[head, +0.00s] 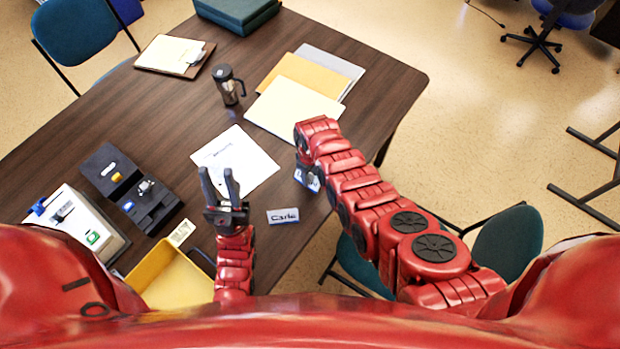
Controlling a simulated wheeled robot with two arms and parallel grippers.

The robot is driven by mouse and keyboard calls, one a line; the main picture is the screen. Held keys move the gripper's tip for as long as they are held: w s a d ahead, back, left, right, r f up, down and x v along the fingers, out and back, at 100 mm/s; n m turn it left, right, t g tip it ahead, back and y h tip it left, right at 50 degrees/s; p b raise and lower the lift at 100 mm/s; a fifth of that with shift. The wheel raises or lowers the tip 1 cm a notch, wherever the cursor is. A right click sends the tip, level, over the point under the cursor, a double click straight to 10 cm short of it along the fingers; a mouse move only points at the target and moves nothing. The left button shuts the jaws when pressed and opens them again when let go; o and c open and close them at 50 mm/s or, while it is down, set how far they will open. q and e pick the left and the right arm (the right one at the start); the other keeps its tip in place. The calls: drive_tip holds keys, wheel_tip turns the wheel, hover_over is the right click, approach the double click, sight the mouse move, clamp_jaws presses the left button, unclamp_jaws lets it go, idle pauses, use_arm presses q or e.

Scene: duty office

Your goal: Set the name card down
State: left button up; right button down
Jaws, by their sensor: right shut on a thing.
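My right gripper (306,172) is over the table's right edge, seen from above and mostly hidden by its own wrist. It is shut on a small white and blue name card (314,183), only partly visible. Another white name card (282,215) with a blue border, reading something like "Carla", stands on the dark wood table (180,100) near its front right edge. My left gripper (220,178) is open and empty, its two dark fingers pointing away from me, left of that card.
A white sheet (240,160), folders (295,105) and a dark mug (228,86) lie beyond the grippers. A yellow tray (170,280), a black organiser (140,200) and a white box (80,225) are at left. Chairs (508,243) stand by the right edge.

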drive_tip(key=shift+f+b, duration=0.9)
drive_tip(key=shift+f, duration=0.5)
drive_tip(key=shift+c, duration=1.8)
unclamp_jaws()
drive_tip(key=shift+f, duration=0.1)
